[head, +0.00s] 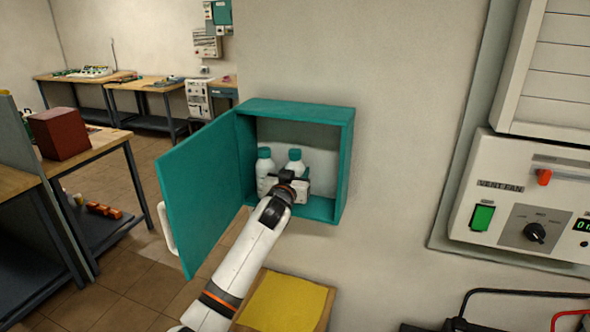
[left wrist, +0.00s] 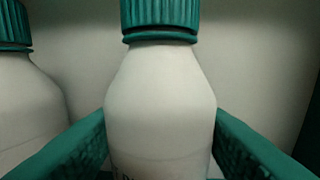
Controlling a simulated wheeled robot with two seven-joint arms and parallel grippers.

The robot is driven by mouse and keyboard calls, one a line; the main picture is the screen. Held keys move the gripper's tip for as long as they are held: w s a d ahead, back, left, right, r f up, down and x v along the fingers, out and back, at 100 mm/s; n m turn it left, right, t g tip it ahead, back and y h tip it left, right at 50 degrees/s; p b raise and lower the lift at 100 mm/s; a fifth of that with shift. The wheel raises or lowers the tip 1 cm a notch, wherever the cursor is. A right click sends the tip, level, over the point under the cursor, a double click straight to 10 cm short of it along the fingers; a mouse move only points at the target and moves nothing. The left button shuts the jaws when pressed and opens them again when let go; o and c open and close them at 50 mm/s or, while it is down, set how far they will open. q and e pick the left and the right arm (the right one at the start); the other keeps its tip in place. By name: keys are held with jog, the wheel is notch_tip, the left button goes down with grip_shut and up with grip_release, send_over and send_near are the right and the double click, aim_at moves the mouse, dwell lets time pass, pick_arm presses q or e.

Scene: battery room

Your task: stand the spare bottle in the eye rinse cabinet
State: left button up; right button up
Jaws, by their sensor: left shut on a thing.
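The eye rinse cabinet (head: 347,160) is a teal box on the wall with its door (head: 195,185) swung open to the left. Two white bottles with teal caps are inside. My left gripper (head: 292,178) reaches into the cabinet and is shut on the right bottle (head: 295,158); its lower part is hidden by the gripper. In the left wrist view this bottle (left wrist: 160,95) stands upright between the two teal finger pads. The other bottle (head: 265,165) is just to its left, apart from it, and also shows in the left wrist view (left wrist: 25,105). I cannot tell whether the held bottle touches the cabinet floor. My right gripper is not in view.
A yellow-topped box (head: 285,302) is below the cabinet. A control panel (head: 525,205) with a green switch and a knob is on the wall at right. A workbench (head: 100,150) with a dark red box (head: 60,133) stands at left.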

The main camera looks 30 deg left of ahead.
pick_arm(q)
jog(key=shift+f, duration=0.15)
jog(key=o, duration=1.1)
jog(key=shift+o, duration=0.2)
jog(key=shift+s, duration=0.15)
jog(key=shift+s+d, duration=0.15)
jog(key=shift+s, duration=0.15)
jog(key=b+v, duration=0.3)
jog(key=v, duration=0.8)
jog(key=shift+r, duration=0.25)
jog(key=shift+s+f, duration=0.1)
